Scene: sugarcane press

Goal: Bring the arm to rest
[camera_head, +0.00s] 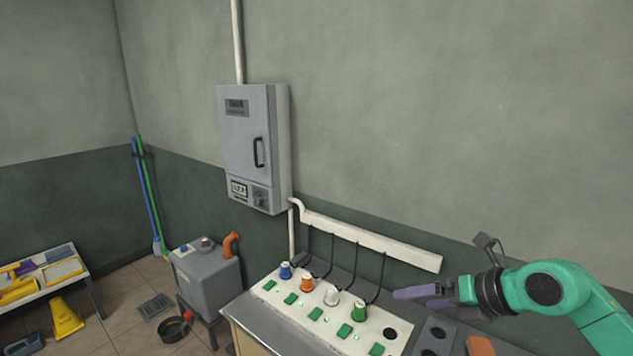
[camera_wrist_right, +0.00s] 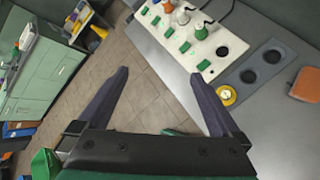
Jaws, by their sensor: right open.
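My right gripper (camera_head: 402,294) reaches in from the right, above the right end of the white panel (camera_head: 262,288). Its two dark fingers are spread with nothing between them, as the right wrist view (camera_wrist_right: 159,76) also shows. The gripper is apart from the panel. The panel carries a blue plug (camera_head: 286,270), an orange plug (camera_head: 307,284), a white plug (camera_head: 332,296) and a green plug (camera_head: 359,311), with green switches in front. A dark round socket (camera_head: 390,333) at its right end is empty. My left gripper is not in view.
A dark plate with round holes (camera_wrist_right: 258,66) lies beside the panel; a yellow round piece (camera_wrist_right: 226,95) is at its near end. An orange block (camera_head: 480,346) lies farther right. A grey cabinet (camera_head: 250,140) and white trunking (camera_head: 370,238) are on the wall behind.

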